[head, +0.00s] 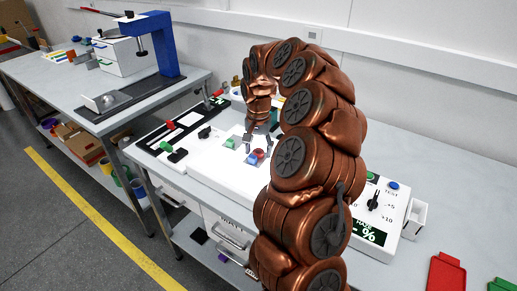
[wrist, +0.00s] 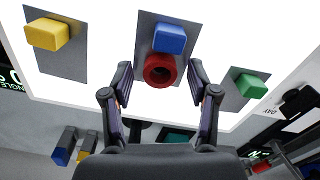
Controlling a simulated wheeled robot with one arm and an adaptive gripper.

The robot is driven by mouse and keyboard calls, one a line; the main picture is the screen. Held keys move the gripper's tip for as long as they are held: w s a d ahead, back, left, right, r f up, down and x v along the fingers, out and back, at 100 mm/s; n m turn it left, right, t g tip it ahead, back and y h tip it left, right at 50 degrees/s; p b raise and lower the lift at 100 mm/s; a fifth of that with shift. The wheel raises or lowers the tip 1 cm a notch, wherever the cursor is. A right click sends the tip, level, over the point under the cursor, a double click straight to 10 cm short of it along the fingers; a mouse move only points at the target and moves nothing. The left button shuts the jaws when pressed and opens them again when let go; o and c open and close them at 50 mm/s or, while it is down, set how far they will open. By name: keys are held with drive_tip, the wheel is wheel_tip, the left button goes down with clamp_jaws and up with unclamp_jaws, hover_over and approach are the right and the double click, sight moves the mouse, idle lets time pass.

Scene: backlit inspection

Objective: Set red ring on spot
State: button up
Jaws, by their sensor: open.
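The red ring (wrist: 159,70) is on the lit white panel (wrist: 112,55), close against the near side of a blue block (wrist: 170,38); I cannot tell if they touch. The ring overlaps the lower edge of the middle grey patch (wrist: 147,26) in the wrist view. In the head view my gripper (head: 258,146) is low over the panel. Which spot is meant is not clear.
A yellow block (wrist: 47,34) and a green block (wrist: 248,84) stand on grey patches to either side. A black knob (head: 205,132) stands left of the panel. A control box (head: 397,215) and red tray (head: 446,272) are at the right.

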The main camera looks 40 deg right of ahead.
sight(258, 151)
wheel_tip(258, 151, up, 11)
drive_tip(key=b, duration=0.2)
drive_tip(key=s+a+r+n, duration=0.1)
drive_tip(key=s+a+n, duration=0.1)
drive_tip(key=a, duration=0.4)
drive_tip(key=s+a+r+n, duration=0.2)
drive_tip(key=a, duration=0.4)
drive_tip(key=s+a+f+n, duration=0.2)
drive_tip(key=s+a+n, duration=0.1)
drive_tip(key=s+a, duration=0.4)
drive_tip(key=s+a+f+n, duration=0.2)
drive_tip(key=s+a, duration=0.2)
drive_tip(key=s, duration=0.5)
drive_tip(key=s+a+f+g, duration=0.1)
drive_tip(key=s+f, duration=0.2)
drive_tip(key=s, duration=0.3)
drive_tip(key=s+a+f+n, duration=0.1)
drive_tip(key=s+f, duration=0.2)
drive_tip(key=s, duration=0.4)
drive_tip(key=shift+f+n+g, duration=0.3)
drive_tip(key=shift+f+g, duration=0.05)
drive_tip(key=shift+g, duration=0.05)
drive_tip(key=shift+s, duration=0.1)
drive_tip(key=shift+r+p, duration=0.65)
drive_tip(key=shift+r, duration=0.2)
